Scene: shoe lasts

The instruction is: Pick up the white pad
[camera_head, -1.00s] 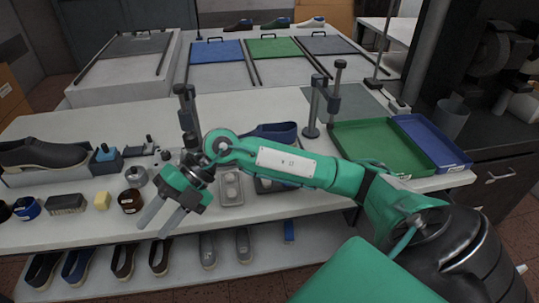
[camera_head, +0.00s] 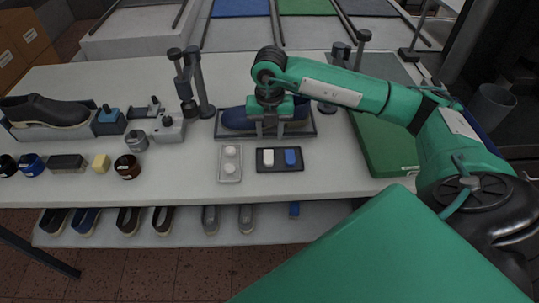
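The white pad (camera_head: 268,158) lies in the left half of a small dark tray (camera_head: 279,168) on the table. A blue pad (camera_head: 290,157) lies beside it in the right half. My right gripper (camera_head: 270,133) points down just behind the dark tray, in front of a blue shoe (camera_head: 236,117). Its two fingers look apart, with nothing seen between them. It is behind the white pad in the picture and does not appear to touch it. My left gripper is out of view.
A grey tray with two round white pieces (camera_head: 230,178) stands left of the dark tray. Clamp posts (camera_head: 202,90) rise behind it. A green tray (camera_head: 385,160) lies to the right under my arm. The table front is clear.

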